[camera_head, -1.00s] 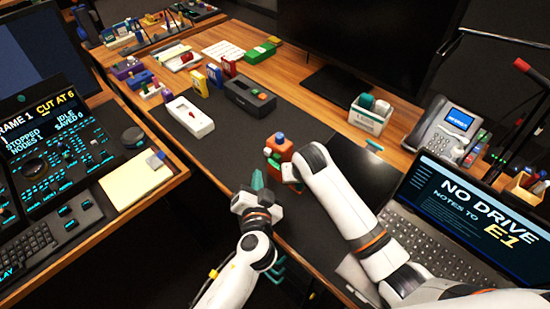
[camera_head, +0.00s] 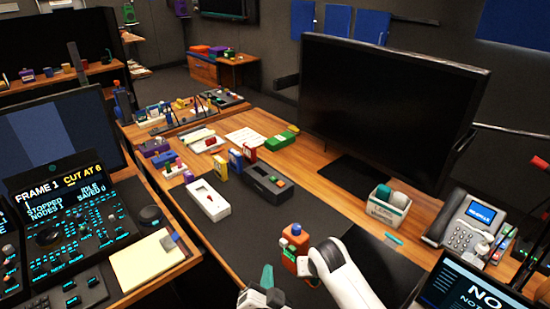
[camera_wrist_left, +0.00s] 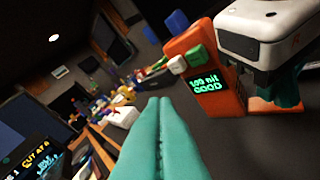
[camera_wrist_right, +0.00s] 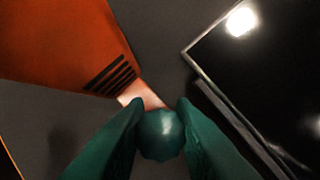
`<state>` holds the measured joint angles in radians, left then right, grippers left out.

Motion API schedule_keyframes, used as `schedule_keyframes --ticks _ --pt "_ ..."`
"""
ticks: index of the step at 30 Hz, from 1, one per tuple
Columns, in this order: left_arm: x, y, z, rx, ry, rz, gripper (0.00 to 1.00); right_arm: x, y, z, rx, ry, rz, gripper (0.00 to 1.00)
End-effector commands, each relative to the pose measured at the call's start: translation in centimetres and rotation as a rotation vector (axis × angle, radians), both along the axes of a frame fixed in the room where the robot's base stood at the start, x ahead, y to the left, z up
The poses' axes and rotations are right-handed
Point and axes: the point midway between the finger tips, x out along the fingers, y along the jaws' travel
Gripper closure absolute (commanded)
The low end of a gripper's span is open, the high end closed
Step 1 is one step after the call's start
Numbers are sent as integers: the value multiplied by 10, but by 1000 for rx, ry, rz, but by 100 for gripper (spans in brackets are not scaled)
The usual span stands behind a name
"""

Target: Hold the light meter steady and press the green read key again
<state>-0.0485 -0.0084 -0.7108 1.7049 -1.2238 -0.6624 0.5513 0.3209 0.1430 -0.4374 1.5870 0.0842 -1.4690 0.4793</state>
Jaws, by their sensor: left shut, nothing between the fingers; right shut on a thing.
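The orange light meter (camera_head: 294,241) stands upright on the dark desk mat, with a blue knob on top. The green key (camera_wrist_left: 195,56) and a white key (camera_wrist_left: 177,65) stick out above the screen. My left gripper (camera_head: 267,274) is shut and empty, left of the meter; its teal fingertips (camera_wrist_left: 165,101) appear short of the keys. My right gripper (camera_wrist_right: 160,115) is shut on a dark green ball on a pale stem at the meter's orange body. My right wrist hides part of the meter.
A white device (camera_head: 208,200) and a black box (camera_head: 268,182) stand farther back on the mat. A white bin (camera_head: 388,205), monitor (camera_head: 385,100) and phone (camera_head: 470,222) are at the right. The mat between the white device and meter is clear.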

Motion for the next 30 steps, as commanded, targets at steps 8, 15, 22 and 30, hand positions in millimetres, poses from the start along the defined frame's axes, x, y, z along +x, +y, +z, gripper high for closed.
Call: schedule_keyframes --ticks 8,15,22,30 --pt "-20 2 10 -1 1 -1 100 0 0 0 0 0 0 100" --pt "-37 3 19 -1 1 -1 100 0 0 0 0 0 0 100" --pt "-54 5 28 -1 2 -1 100 0 0 0 0 0 0 100" --pt "-72 7 37 -1 1 -1 100 0 0 0 0 0 0 100"
